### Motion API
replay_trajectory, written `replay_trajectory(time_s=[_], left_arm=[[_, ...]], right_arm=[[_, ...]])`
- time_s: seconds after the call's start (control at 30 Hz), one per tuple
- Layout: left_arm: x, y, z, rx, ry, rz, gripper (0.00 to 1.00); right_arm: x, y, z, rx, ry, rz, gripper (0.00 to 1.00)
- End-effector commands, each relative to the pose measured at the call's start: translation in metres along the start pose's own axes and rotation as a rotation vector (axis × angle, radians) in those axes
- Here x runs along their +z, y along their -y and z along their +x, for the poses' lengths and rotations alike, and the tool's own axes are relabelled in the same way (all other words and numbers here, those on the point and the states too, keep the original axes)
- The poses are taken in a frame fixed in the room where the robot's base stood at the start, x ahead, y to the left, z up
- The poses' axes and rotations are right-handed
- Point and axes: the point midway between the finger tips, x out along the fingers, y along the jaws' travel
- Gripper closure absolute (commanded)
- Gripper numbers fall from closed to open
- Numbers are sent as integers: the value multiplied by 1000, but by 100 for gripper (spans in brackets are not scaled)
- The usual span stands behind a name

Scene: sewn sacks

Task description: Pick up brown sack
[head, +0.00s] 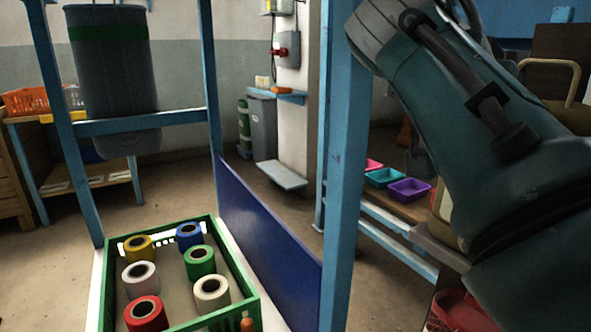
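I cannot make out a brown sack in the head view. My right arm crosses the right side of the picture, large and close, and hides much of what is behind it. Its gripper is not in view. My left arm and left gripper are not in view either.
A green crate (234,266) holding several coloured rolls stands low in front, beside a dark blue panel (268,245). Blue posts (345,200) rise nearby. A grey bin (112,62) with a green band is at upper left. Small coloured trays (409,190) sit on a bench. Bare floor (175,195) shows behind the crate.

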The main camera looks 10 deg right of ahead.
Motion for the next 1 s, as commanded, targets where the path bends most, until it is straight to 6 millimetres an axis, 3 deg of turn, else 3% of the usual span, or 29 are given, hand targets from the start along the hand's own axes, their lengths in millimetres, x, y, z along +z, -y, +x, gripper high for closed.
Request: replay_trajectory(time_s=[0.07, 0.43, 1.0], left_arm=[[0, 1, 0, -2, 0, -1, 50], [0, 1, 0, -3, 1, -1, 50], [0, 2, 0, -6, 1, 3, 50]], right_arm=[[0, 0, 0, 0, 1, -1, 59], [0, 0, 0, 0, 0, -1, 100], [-1, 0, 0, 0, -1, -1, 100]])
